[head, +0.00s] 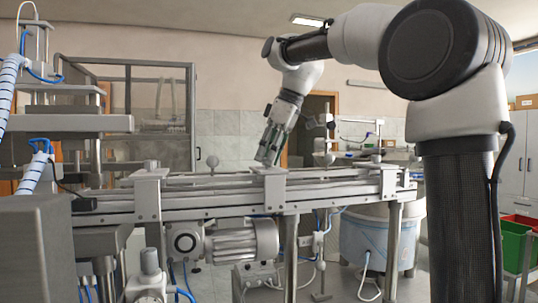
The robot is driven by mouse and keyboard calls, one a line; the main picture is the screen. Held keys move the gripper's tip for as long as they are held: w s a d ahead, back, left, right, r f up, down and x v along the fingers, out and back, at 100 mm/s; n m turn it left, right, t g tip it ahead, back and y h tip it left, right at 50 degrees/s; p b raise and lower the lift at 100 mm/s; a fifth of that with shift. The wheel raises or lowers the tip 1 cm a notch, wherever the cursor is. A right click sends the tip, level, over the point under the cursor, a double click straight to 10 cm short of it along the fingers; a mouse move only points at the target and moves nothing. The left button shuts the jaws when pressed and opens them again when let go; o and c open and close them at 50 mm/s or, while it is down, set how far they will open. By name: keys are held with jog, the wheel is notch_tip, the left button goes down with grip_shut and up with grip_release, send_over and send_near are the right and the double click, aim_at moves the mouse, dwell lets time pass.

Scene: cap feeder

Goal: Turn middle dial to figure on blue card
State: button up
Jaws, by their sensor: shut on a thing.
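My gripper (268,158) points down over the far side of the conveyor, near the middle of the head view. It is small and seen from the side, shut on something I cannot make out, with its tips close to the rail. I cannot pick out the middle dial, its figures or the blue card in this view.
The conveyor (225,198) runs across the middle on metal legs. A round grey knob (212,161) stands up behind its rail. A motor (240,242) hangs below.

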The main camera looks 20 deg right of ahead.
jog(key=shift+m, duration=0.3)
jog(key=m+t+h, duration=0.1)
jog(key=m, duration=0.4)
jog(key=shift+s+a+m+t+h, duration=0.1)
jog(key=shift+m+t+h, duration=0.2)
jog(key=shift+t+h, duration=0.1)
jog(key=m+h, duration=0.1)
jog(key=m, duration=0.1)
jog(key=m+h, duration=0.1)
jog(key=m, duration=0.2)
jog(key=shift+m, duration=0.3)
jog(key=m+h, duration=0.1)
jog(key=m, duration=0.1)
jog(key=m+h, duration=0.1)
jog(key=m, duration=0.2)
jog(key=shift+a, duration=0.1)
jog(key=m+g, duration=0.1)
jog(key=m, duration=0.2)
jog(key=m+h, duration=0.1)
jog(key=m, duration=0.2)
jog(key=shift+g+h, duration=0.3)
jog(key=shift+g, duration=0.1)
jog(key=o, duration=1)
jog(key=shift+o, duration=0.2)
